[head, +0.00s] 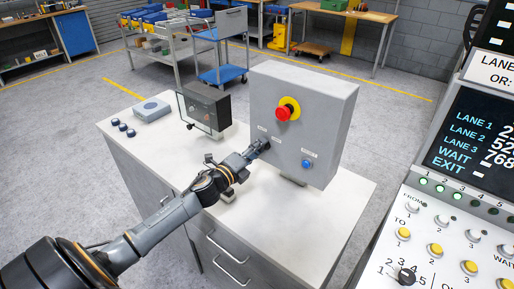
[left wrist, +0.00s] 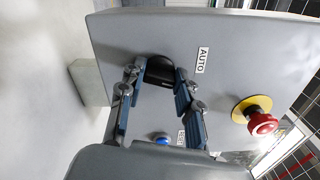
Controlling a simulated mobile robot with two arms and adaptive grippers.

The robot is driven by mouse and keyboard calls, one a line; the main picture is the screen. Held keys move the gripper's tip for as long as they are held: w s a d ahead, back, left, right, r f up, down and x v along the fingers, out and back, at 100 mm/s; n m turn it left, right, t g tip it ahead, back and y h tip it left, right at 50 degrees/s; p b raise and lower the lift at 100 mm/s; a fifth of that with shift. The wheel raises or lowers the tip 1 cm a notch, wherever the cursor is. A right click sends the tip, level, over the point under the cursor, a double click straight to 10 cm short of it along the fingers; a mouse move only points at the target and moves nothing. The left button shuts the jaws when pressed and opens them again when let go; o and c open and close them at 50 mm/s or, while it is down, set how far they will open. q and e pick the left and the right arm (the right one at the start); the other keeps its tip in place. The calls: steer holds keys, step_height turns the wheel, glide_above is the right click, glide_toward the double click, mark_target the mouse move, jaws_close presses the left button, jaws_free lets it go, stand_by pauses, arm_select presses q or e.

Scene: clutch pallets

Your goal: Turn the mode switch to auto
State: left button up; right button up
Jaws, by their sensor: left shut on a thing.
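A grey control box (head: 325,120) stands on a white-topped cabinet (head: 335,205). My left gripper (head: 262,146) is at the lower left of the box's front face. In the left wrist view its fingers (left wrist: 156,84) are shut on the black mode switch (left wrist: 160,69), one on each side. A white label reading AUTO (left wrist: 202,60) sits beside the switch. In the head view the gripper hides the switch, and the small labels near it are too small to read. The exact angle of the switch is hard to tell. My right gripper is not in view.
A red emergency button (head: 283,113) on a yellow ring and a blue button (head: 307,164) are on the same face. A dark box (head: 207,106) and a grey box (head: 152,109) stand to the left. A lane panel (head: 465,190) is at the right.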

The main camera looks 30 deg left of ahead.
arm_select(q)
steer(key=shift+w+a+r+n+p, duration=0.1)
steer(key=shift+r+n+p, duration=0.05)
steer(key=shift+n, duration=0.7)
steer(key=shift+r+n+p, duration=0.1)
steer(key=shift+n+p, duration=0.05)
steer(key=shift+n, duration=0.7)
steer(key=o, duration=1)
steer(key=shift+o, duration=0.8)
steer(key=s, duration=1.1)
steer(key=shift+s+a+f, duration=0.25)
steer(key=shift+s+a, duration=0.1)
steer(key=shift+a, duration=0.05)
